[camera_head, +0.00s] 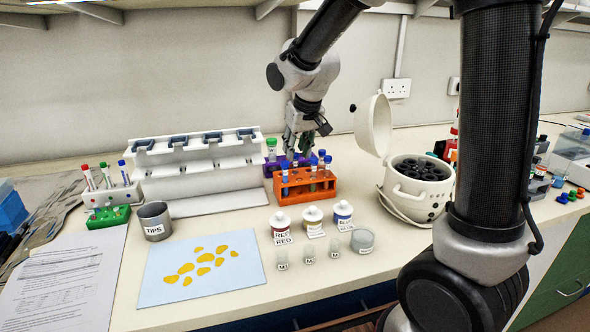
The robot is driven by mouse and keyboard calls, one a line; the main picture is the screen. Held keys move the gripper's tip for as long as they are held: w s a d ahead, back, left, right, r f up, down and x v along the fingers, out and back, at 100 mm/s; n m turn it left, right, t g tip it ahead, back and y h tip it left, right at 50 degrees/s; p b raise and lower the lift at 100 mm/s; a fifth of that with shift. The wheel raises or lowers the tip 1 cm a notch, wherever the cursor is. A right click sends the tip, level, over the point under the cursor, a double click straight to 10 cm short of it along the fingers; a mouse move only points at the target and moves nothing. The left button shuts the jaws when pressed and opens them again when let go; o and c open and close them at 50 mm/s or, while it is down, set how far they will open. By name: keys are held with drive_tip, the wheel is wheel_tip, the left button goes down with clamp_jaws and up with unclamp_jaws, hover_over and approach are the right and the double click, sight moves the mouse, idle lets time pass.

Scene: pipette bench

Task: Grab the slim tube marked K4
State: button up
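Several slim tubes stand in the orange rack (305,192) at the middle of the bench. One blue-capped tube (322,158) is at its right, and another tube (285,172) is at its left. A purple rack (271,168) stands just behind, with a green-capped tube (272,150). The marks on these tubes are too small to read, so I cannot tell which is K4. My gripper (297,151) points down over the two racks, close to the tube tops. Its fingers are small and partly hidden, and I cannot tell whether they hold anything.
A white pot-shaped centrifuge (428,207) with its lid raised stands right of the racks. A white pipette stand (206,178) is to the left. Labelled bottles (282,233) and small vials (283,266) stand in front. A white tube rack (127,193) is at the far left.

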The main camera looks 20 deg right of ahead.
sight(295, 173)
drive_tip(key=shift+x, duration=1.55)
drive_tip(key=c, duration=0.6)
